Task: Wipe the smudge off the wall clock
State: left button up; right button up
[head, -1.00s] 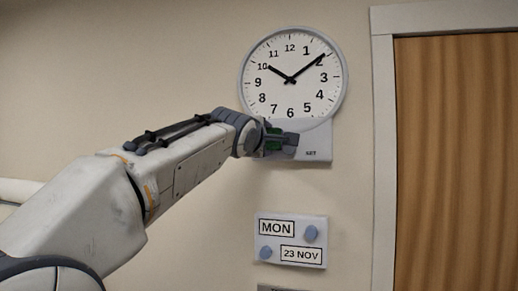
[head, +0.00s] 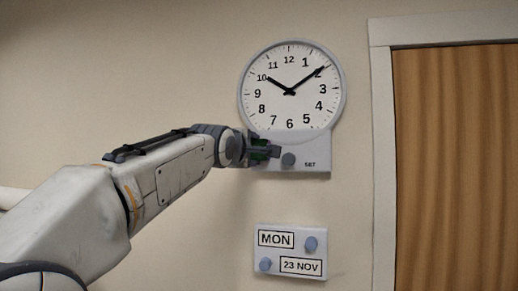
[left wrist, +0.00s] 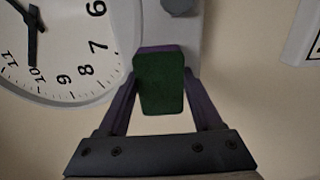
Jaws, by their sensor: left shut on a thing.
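The round white wall clock (head: 265,112) hangs on the wall, its hands near 10 and 2. It also shows in the left wrist view (left wrist: 45,75), upper left. I see no clear smudge on its visible face. Below the face is a pale panel (head: 318,148) with a grey-blue knob (head: 288,160) and the label SET. My left gripper (head: 272,152) is in front of the panel's left part, just left of the knob. It is shut on a green block (left wrist: 158,85), perhaps a wiping pad. Whether the block touches the panel I cannot tell. My right gripper is out of view.
A small calendar plate (head: 290,266) reading MON and 23 NOV, with two blue knobs, is on the wall below. A wooden door (head: 455,170) in a pale frame (head: 382,150) stands at the right. The wall between clock and calendar is bare.

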pick_arm(q)
jog(key=shift+w+a+f, duration=0.1)
jog(key=shift+b+v, duration=1.95)
jog(key=shift+v, duration=1.05)
jog(key=shift+b+v, duration=0.9)
jog(key=shift+v, duration=0.6)
